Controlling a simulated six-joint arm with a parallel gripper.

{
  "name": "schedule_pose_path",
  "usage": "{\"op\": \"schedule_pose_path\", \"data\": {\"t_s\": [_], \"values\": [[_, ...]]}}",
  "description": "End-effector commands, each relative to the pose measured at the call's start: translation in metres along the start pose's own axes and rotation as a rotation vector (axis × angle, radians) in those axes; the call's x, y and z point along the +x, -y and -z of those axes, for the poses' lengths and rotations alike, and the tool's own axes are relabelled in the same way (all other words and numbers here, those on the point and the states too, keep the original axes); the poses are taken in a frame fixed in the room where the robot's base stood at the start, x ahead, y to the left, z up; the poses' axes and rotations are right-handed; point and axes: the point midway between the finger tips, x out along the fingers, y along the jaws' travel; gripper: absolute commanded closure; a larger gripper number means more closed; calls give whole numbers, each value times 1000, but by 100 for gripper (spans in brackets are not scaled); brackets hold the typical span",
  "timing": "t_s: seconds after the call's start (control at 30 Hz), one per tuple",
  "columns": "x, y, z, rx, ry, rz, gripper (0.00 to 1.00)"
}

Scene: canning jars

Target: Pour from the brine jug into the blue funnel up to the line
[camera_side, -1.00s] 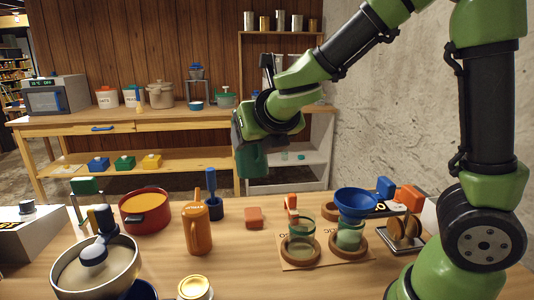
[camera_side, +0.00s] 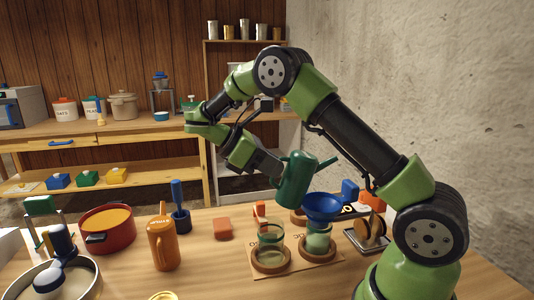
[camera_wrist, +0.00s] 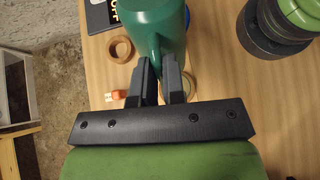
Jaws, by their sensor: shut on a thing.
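My gripper (camera_side: 280,172) is shut on a green jug (camera_side: 295,180), holding it above the table. The jug leans slightly, its spout reaching right, above and near the blue funnel (camera_side: 322,205). No stream of liquid shows. The funnel sits in the mouth of a glass jar (camera_side: 318,240) that looks pale green and stands on a cork ring. I cannot make out a fill line or the level.
A second glass jar (camera_side: 270,242) stands left of the funnel jar on the same mat. A rack with brown discs (camera_side: 368,234) is close on the right.

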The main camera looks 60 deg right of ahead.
Motion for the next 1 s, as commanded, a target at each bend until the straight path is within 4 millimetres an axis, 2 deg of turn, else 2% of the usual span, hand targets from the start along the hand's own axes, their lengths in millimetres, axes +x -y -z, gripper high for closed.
{"op": "schedule_pose_path", "data": {"t_s": [0.37, 1.0], "values": [[-2, 0, 0, 4, -2, 4, 100], [-32, 0, 2, 5, -44, 2, 100]]}}
